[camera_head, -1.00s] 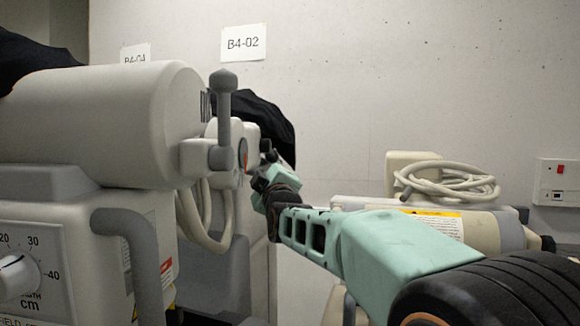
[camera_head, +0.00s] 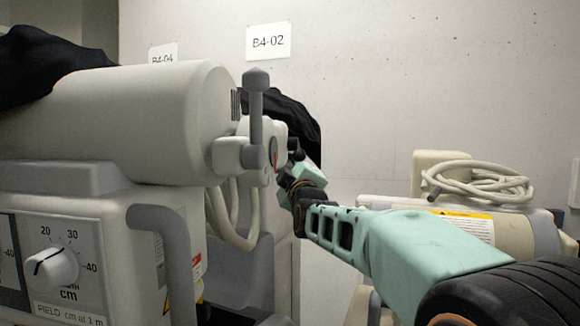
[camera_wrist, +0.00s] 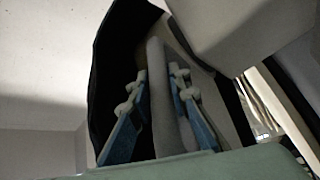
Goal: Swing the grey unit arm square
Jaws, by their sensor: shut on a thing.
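The grey unit (camera_head: 110,125) fills the left of the head view, with a big cylindrical head on a boxy body. A grey upright lever with a knob (camera_head: 256,110) stands at its right end. My gripper (camera_head: 292,170) is at the far side of that end, partly hidden behind the unit's joint. In the wrist view, the blue fingers of my gripper (camera_wrist: 155,105) stand on both sides of a pale grey bar (camera_wrist: 160,95) and are shut on it. Which part of the unit this bar belongs to is hard to tell.
A second unit with a coiled pale cable (camera_head: 475,182) stands at the right. Black covers (camera_head: 45,75) drape over parts behind. A grey rail handle (camera_head: 170,255) juts from the body beside a dial (camera_head: 50,267). A concrete wall (camera_head: 420,70) closes the back.

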